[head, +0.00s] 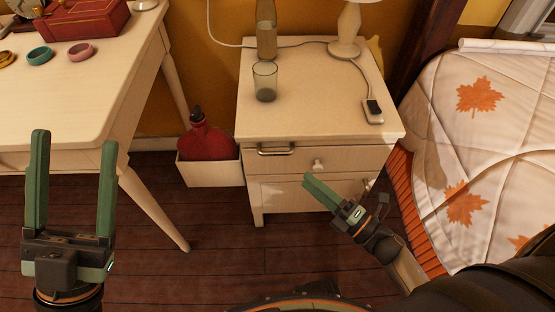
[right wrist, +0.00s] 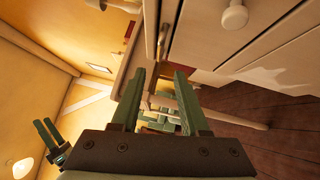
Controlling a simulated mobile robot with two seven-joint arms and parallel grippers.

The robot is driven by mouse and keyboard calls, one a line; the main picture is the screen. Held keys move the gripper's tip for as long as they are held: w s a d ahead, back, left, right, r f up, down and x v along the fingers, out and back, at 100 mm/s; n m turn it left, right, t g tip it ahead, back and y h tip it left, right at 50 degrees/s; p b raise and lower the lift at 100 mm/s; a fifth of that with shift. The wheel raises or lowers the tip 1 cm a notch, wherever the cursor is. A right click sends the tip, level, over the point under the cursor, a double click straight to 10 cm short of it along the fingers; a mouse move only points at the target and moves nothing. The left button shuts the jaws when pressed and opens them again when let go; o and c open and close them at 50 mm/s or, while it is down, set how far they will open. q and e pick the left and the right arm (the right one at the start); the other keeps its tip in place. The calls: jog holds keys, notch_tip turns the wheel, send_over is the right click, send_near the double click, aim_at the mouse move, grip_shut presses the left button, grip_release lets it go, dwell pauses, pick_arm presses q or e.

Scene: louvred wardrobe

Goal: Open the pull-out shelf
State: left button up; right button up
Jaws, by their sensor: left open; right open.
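The cream nightstand (head: 252,122) stands in the middle of the head view. A metal bar handle (head: 276,151) sits on its front at the upper left, just under the top; I take this as the pull-out shelf's handle. The handle also shows in the right wrist view (right wrist: 163,40), beyond the fingertips. The front looks closed. My right gripper (head: 308,181) is open and empty in front of the drawers, below and right of the handle; its fingers frame the right wrist view (right wrist: 160,75). My left gripper (head: 75,140) is open and empty, near the desk.
A round knob (head: 318,165) marks the upper drawer, right of the handle. A glass (head: 264,82), bottle (head: 266,38), lamp (head: 348,30) and phone (head: 373,110) stand or lie on top. A bin with a red bottle (head: 205,140) is left, the bed (head: 470,150) right.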

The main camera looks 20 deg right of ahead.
jog(key=b+x, duration=0.1)
jog(key=x, duration=0.9)
jog(key=shift+w, duration=0.15)
grip_shut()
dwell(1.0)
